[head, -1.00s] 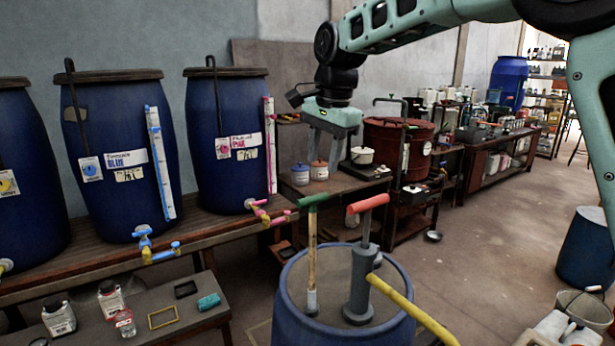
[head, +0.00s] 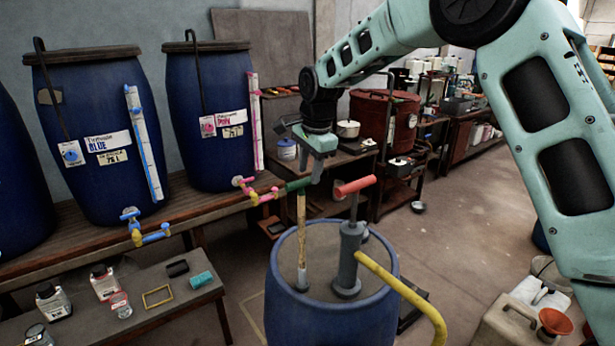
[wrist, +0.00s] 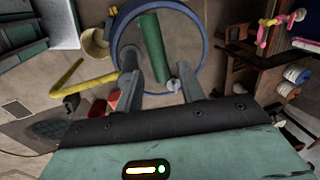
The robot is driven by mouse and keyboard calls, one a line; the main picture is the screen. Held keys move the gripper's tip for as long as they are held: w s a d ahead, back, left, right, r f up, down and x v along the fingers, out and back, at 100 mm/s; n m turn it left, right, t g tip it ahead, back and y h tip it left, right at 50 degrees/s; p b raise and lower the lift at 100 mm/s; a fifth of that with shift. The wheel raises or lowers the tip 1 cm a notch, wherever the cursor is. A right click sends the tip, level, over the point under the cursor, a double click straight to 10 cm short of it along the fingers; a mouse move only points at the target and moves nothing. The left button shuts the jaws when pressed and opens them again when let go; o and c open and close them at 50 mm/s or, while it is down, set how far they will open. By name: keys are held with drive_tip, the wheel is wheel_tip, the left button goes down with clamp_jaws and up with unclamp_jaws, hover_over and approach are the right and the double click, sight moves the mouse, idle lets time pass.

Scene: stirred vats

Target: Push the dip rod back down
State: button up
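The dip rod is a pale wooden rod (head: 302,225) with a green crossbar handle (head: 298,184), standing raised out of the top of a blue drum (head: 330,316). My gripper (head: 318,178) is just above and right of the green handle in the head view. In the wrist view the green handle (wrist: 151,45) shows between and beyond my spread fingertips (wrist: 156,66). The fingers are open and hold nothing; I cannot tell whether they touch the handle.
A grey pump (head: 350,262) with a red handle (head: 355,185) and yellow hose (head: 400,285) stands close right of the rod on the same drum. Large blue vats (head: 208,120) line a bench at the left. A low table (head: 150,325) holds bottles. Open floor lies at the right.

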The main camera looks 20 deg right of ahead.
sight(308, 178)
drive_tip(key=shift+w+a+f+p, duration=0.1)
drive_tip(key=shift+w+f+p, duration=0.1)
drive_tip(key=shift+f, duration=0.85)
drive_tip(key=shift+w+a+f+p, duration=0.1)
drive_tip(key=shift+w+f+p, duration=0.1)
drive_tip(key=shift+f, duration=0.8)
clamp_jaws()
wheel_tip(308, 178, down, 4)
drive_tip(key=b, duration=0.2)
drive_tip(key=shift+f+b, duration=0.15)
drive_tip(key=shift+b, duration=0.2)
unclamp_jaws()
drive_tip(key=s+d+r+b, duration=0.1)
drive_tip(key=s+r+b, duration=0.2)
drive_tip(key=r, duration=1.4)
drive_tip(key=shift+s, duration=0.15)
